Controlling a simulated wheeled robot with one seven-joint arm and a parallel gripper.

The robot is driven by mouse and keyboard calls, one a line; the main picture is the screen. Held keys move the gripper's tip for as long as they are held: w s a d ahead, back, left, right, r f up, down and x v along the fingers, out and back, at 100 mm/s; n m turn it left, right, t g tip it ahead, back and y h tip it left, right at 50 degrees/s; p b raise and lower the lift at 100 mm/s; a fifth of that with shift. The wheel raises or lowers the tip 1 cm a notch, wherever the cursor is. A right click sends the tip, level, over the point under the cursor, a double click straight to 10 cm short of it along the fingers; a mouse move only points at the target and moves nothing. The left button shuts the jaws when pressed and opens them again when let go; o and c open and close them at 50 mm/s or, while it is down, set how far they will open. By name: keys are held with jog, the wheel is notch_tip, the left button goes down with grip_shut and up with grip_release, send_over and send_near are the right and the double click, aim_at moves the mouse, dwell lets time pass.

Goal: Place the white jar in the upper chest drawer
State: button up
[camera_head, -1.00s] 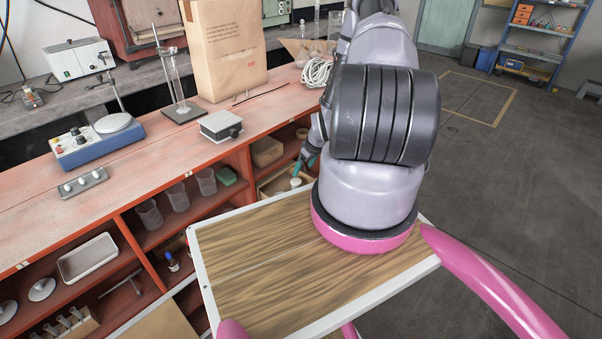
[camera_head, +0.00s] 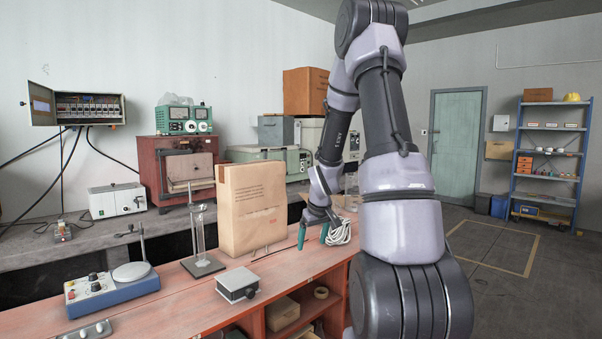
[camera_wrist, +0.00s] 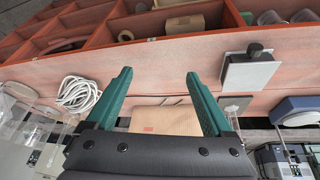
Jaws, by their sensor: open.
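My gripper (camera_head: 313,234) hangs above the red bench top, between the paper bag and the white coil in the head view. In the wrist view its two green fingers (camera_wrist: 155,95) are apart, with nothing held between them. I cannot make out the white jar in either current view. The chest and its upper drawer cannot be made out either; my arm hides part of the right end of the bench.
The paper bag (camera_head: 252,205), white coil (camera_head: 340,232), metal jack box (camera_head: 238,285), glass column stand (camera_head: 200,240) and blue stirrer (camera_head: 110,288) stand on the bench (camera_head: 180,310). Open shelves below hold a cardboard box (camera_head: 283,313). Open floor (camera_head: 500,290) lies right.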

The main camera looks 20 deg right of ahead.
jog(key=s+a+r+m+t, duration=0.1)
jog(key=s+a+r, duration=0.3)
jog(key=r, duration=0.4)
jog(key=s+a+r+m, duration=0.1)
jog(key=s+a+r, duration=0.25)
jog(key=r, duration=0.55)
jog(key=s+a+r+m+y, duration=0.1)
jog(key=s+a+r, duration=0.1)
jog(key=s, duration=0.3)
jog(key=s+a+r+m+t, duration=0.1)
jog(key=s+a+r, duration=0.1)
jog(key=s+r, duration=0.2)
jog(key=s+a+r+m+y, duration=0.1)
jog(key=s+a+r, duration=0.2)
jog(key=s, duration=0.5)
jog(key=shift+s+r+y, duration=0.2)
jog(key=shift+r+y, duration=0.1)
jog(key=shift+r, duration=0.1)
jog(key=shift+t, duration=0.3)
